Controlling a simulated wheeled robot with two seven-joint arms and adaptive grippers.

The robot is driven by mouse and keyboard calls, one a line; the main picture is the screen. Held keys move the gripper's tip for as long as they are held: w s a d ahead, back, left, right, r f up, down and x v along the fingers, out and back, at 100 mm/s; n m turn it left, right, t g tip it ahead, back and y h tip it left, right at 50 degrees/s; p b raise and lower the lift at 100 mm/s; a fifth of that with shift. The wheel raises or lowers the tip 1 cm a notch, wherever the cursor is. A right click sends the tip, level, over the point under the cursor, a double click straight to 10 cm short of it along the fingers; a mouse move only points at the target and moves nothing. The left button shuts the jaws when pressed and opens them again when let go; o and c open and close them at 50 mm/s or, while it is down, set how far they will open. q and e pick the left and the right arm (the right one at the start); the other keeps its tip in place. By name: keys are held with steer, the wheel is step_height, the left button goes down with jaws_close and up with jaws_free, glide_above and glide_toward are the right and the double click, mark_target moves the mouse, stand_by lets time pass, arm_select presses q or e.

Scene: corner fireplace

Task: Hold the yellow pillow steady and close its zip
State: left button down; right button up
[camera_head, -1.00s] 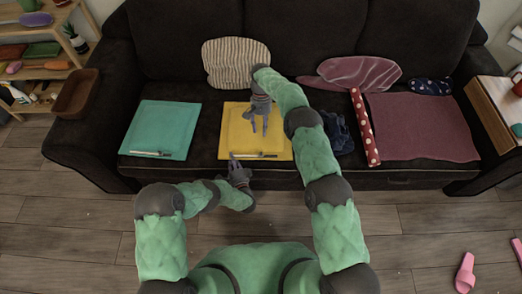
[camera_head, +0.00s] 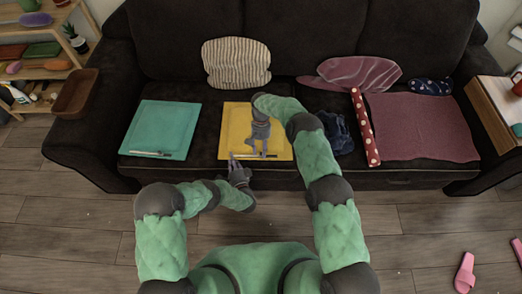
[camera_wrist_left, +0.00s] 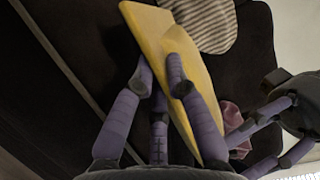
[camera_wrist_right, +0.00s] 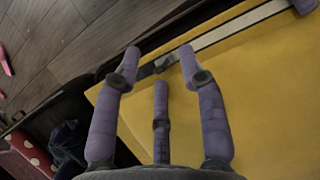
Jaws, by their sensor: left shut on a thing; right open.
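The yellow pillow (camera_head: 235,122) lies flat on the sofa seat. Its pale zip strip (camera_wrist_right: 235,32) runs along the front edge, and a small metal piece, probably the slider (camera_wrist_right: 163,62), shows towards the strip's right-hand end in the head view. My left gripper (camera_head: 232,158) is shut on the pillow's front left edge; the left wrist view shows the yellow edge (camera_wrist_left: 160,22) between its fingers. My right gripper (camera_head: 257,152) is open, low over the zip's right part. In the right wrist view its fingers (camera_wrist_right: 161,55) stand on either side of the metal piece, not visibly gripping it.
A teal pillow (camera_head: 162,123) lies to the left and a striped cushion (camera_head: 236,62) behind. Dark blue cloth (camera_head: 338,132), a red dotted roll (camera_head: 364,127) and a mauve cloth (camera_head: 420,125) lie to the right. The floor (camera_head: 420,225) in front is mostly clear.

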mark_target(240, 156)
steer(key=shift+f, duration=0.2)
steer(key=shift+s, duration=0.1)
jaws_close()
steer(key=shift+a, duration=0.15)
steer(key=a, duration=0.9)
steer(key=shift+w+a, duration=0.1)
steer(key=shift+w, duration=0.15)
